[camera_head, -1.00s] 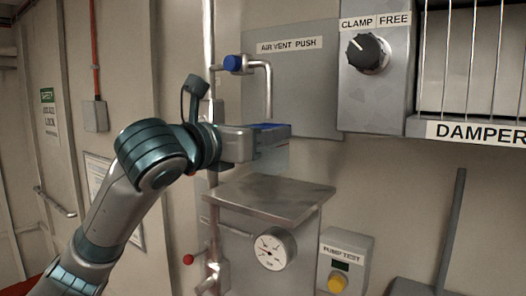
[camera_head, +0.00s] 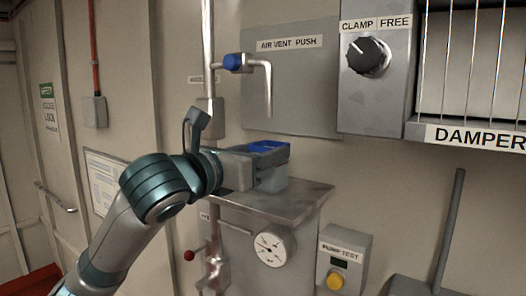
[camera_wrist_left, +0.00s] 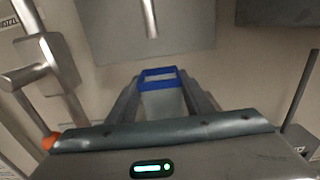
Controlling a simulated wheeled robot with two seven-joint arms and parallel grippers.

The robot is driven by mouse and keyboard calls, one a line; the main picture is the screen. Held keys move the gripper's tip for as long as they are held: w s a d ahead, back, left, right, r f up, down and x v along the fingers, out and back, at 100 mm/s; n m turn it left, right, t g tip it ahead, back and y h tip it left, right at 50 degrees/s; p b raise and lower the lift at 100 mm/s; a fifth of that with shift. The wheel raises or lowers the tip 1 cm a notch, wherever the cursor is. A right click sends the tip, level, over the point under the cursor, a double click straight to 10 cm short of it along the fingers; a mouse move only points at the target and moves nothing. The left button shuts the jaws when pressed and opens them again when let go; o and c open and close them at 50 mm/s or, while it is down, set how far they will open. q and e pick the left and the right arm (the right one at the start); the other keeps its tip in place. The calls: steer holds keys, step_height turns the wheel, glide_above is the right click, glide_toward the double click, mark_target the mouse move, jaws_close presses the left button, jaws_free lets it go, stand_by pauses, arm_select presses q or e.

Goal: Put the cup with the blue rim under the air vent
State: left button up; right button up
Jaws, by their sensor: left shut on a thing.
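The cup with the blue rim (camera_head: 268,148) is held in my left gripper (camera_head: 262,165), just above or on the small metal shelf (camera_head: 290,206); I cannot tell whether its base touches. The left wrist view shows the cup (camera_wrist_left: 159,78) upright between the two fingers (camera_wrist_left: 160,100). The air vent is a bent grey pipe (camera_head: 267,88) with a blue push knob (camera_head: 233,62), beside the label "AIR VENT PUSH" (camera_head: 289,43). Its open end points down above the cup. In the left wrist view the pipe end (camera_wrist_left: 150,22) is beyond the cup. My right gripper is not in view.
A pressure gauge (camera_head: 274,249) sits on the front below the shelf. A pump test box with a yellow button (camera_head: 335,281) is at right. A clamp knob (camera_head: 368,54) is at upper right. A vertical pipe (camera_head: 208,60) runs left of the vent. The shelf's right part is clear.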

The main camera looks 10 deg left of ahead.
arm_select(q)
steer(key=o, duration=1.1)
steer(key=shift+r, duration=0.15)
steer(key=shift+s+a+b, duration=0.2)
steer(key=shift+s+b, duration=0.15)
steer(key=shift+s, duration=0.1)
steer(key=b+v, duration=0.6)
steer(key=v, duration=0.5)
